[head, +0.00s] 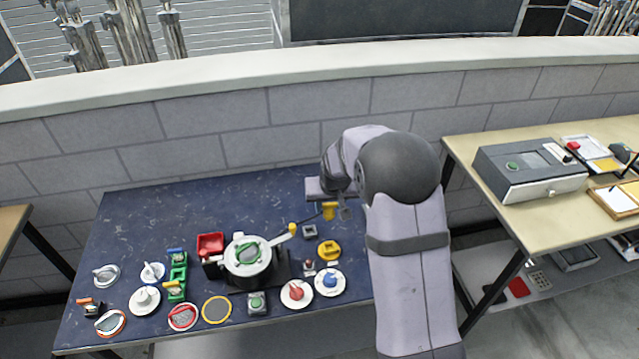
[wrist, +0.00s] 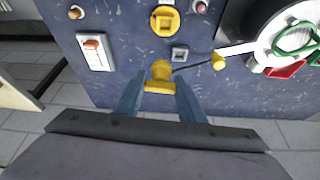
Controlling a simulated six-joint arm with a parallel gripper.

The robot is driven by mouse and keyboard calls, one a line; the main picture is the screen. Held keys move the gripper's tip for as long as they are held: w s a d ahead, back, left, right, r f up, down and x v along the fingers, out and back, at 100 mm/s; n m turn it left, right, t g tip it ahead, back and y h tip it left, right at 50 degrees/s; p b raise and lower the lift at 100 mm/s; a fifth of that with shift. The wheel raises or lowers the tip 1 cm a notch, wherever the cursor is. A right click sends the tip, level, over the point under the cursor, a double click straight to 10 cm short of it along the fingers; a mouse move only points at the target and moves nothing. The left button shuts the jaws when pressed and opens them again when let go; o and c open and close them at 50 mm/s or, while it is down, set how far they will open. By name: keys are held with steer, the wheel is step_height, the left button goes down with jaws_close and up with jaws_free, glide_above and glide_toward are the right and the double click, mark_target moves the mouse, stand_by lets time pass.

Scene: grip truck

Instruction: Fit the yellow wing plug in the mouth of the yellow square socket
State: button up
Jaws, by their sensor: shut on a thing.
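My gripper (wrist: 160,88) is shut on the yellow wing plug (wrist: 160,72), which sits between the fingertips in the wrist view. In the head view the plug (head: 329,210) shows just left of my arm, held near the back right of the dark blue table. The yellow square socket (wrist: 165,20) is a round yellow piece with a square in its middle. It rests on the table, apart from the plug, and shows nearer the front in the head view (head: 329,250). The plug's underside is hidden.
A small grey square piece (wrist: 180,54) lies between plug and socket. A pot (head: 247,258) with a yellow-tipped handle (head: 292,229) stands left of them. A white block with an orange top (wrist: 95,50) is close by. White saucers (head: 330,282) lie in front of the socket.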

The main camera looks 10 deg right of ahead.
steer(key=shift+n, duration=0.5)
steer(key=shift+s+f, duration=0.3)
steer(key=shift+f, duration=0.4)
steer(key=shift+s+f, duration=0.35)
steer(key=shift+f, duration=0.3)
steer(key=shift+s+f, duration=0.3)
steer(key=shift+f, duration=0.4)
steer(key=shift+f, duration=0.15)
steer(key=shift+f+b, duration=1.9)
steer(key=shift+f, duration=0.5)
steer(key=shift+f, duration=0.25)
steer(key=shift+f+b, duration=0.3)
steer(key=shift+b, duration=0.2)
steer(key=shift+f+b, duration=0.75)
steer(key=shift+f, duration=0.15)
